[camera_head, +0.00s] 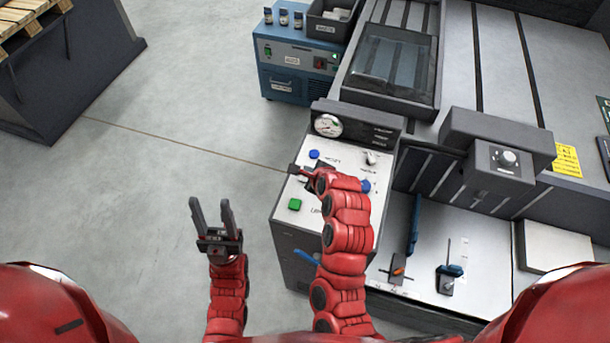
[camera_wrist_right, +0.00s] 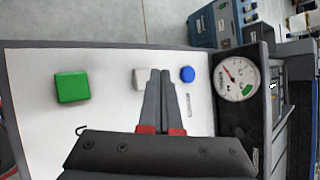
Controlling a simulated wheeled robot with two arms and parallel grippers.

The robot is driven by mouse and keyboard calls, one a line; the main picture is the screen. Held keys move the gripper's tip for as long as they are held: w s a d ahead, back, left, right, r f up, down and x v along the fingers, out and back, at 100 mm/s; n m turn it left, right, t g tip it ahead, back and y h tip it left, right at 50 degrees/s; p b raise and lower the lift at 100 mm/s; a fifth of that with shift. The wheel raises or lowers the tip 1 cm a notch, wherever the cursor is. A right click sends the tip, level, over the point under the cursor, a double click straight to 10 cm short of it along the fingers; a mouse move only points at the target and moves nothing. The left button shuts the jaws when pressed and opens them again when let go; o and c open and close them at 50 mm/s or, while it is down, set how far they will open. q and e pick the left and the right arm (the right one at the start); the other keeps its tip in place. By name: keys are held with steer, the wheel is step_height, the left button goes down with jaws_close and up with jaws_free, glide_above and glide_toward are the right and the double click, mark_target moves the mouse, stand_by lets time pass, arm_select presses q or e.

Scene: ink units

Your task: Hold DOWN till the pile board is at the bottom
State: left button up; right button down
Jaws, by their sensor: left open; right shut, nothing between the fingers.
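My right gripper (camera_head: 295,169) is shut and empty, over the white control panel (camera_head: 311,225). In the right wrist view its closed fingers (camera_wrist_right: 160,74) lie between a white button (camera_wrist_right: 139,78) and a blue button (camera_wrist_right: 187,74). The fingers partly cover the white button; I cannot tell whether they touch either one. A green button (camera_head: 295,204) sits lower on the panel and also shows in the right wrist view (camera_wrist_right: 72,86). I cannot read which button is DOWN, nor single out the pile board. My left gripper (camera_head: 213,218) is open and empty, over the floor left of the panel.
A round gauge (camera_head: 327,125) stands on the panel's back edge. A blue cabinet (camera_head: 292,65) stands behind it. The machine's bed with dark strips (camera_head: 506,75) extends right. A wooden pallet (camera_head: 28,17) rests on a dark stand at upper left. Floor between is clear.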

steer(key=shift+r+p, duration=1.6)
steer(key=shift+r, duration=0.9)
steer(key=shift+f, duration=0.1)
